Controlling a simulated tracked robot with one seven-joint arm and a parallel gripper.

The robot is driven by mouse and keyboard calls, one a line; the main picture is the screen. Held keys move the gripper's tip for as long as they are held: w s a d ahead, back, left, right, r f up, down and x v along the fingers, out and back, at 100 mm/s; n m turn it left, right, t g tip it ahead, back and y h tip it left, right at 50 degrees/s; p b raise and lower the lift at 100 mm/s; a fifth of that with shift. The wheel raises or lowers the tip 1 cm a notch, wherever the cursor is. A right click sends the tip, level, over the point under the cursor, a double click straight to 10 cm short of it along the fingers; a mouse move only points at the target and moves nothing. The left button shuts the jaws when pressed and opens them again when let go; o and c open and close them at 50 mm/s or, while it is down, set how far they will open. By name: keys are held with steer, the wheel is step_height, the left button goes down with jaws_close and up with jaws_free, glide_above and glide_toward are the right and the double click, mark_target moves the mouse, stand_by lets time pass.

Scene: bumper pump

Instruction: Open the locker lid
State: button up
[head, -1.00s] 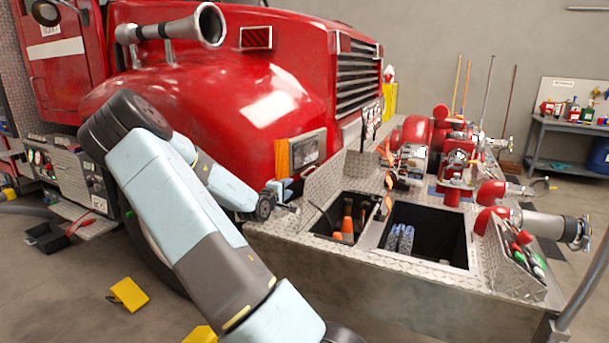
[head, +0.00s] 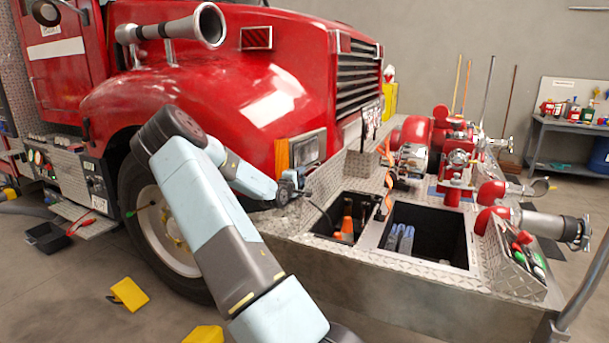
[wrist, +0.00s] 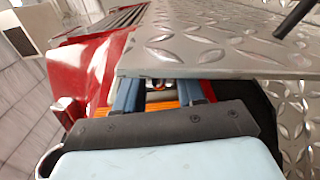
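The locker is the left well in the diamond-plate bumper, with orange cones (head: 347,222) inside it. Its top is uncovered. A diamond-plate panel that looks like its lid (head: 328,182) stands raised at the well's back left side; it also shows in the wrist view (wrist: 215,45). My gripper (head: 289,187) is at the panel's left side. In the wrist view my gripper (wrist: 157,92) has its two blue fingers apart, reaching beneath the panel's edge. The fingertips are hidden behind the panel, and I cannot tell whether they touch it.
A second open well (head: 428,238) holds blue-grey rolls. Red pump fittings (head: 455,165) and a silver nozzle (head: 545,225) stand to the right. The red truck (head: 240,85) is behind my arm. Yellow blocks (head: 128,293) lie on the floor at left.

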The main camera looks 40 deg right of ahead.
mark_target(304, 173)
steer(key=shift+x, duration=1.55)
steer(key=shift+c, duration=0.3)
jaws_close()
